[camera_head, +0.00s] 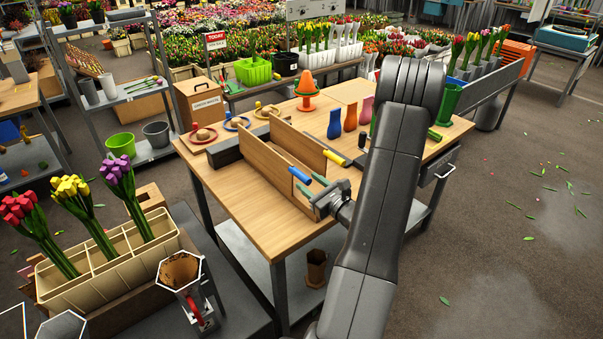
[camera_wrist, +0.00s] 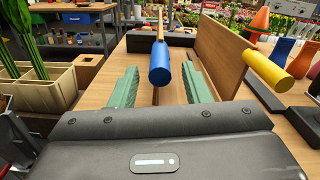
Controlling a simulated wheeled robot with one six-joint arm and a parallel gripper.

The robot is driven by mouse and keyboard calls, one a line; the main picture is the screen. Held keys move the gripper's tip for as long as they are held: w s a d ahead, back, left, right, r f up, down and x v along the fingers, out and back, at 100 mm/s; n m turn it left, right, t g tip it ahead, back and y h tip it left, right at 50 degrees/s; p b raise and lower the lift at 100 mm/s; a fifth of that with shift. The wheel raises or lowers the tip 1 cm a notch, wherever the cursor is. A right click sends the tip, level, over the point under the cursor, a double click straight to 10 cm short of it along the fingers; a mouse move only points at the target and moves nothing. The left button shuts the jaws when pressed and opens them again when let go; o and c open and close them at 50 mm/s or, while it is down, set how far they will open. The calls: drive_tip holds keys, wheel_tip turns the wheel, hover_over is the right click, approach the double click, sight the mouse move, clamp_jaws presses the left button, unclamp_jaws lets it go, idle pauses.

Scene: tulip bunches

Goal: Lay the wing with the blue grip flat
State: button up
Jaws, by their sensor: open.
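The wing with the blue grip (camera_head: 264,168) stands on its edge on the wooden table, a light wood panel. Its blue grip (camera_head: 300,175) points toward my gripper. In the wrist view the blue grip (camera_wrist: 160,68) sits between my green fingers, with a gap on both sides, and the panel shows edge-on behind it. My gripper (camera_head: 312,186) is open at the table's near edge; in the wrist view its fingers (camera_wrist: 158,88) are wide apart. A second upright wing (camera_head: 297,145) with a yellow grip (camera_head: 334,157) stands to the right, roughly parallel.
A dark bar (camera_head: 228,152) lies behind the wings. Colored vases (camera_head: 350,114), an orange cone (camera_head: 306,92) and round dishes (camera_head: 203,133) stand farther back. Bare tabletop (camera_head: 238,187) lies left of the blue-grip wing. A tulip crate (camera_head: 105,262) stands at the lower left.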

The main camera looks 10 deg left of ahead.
sight(301, 177)
drive_tip(key=x, duration=0.4)
drive_tip(key=shift+w+a+p, duration=0.3)
drive_tip(key=shift+p, duration=0.1)
clamp_jaws()
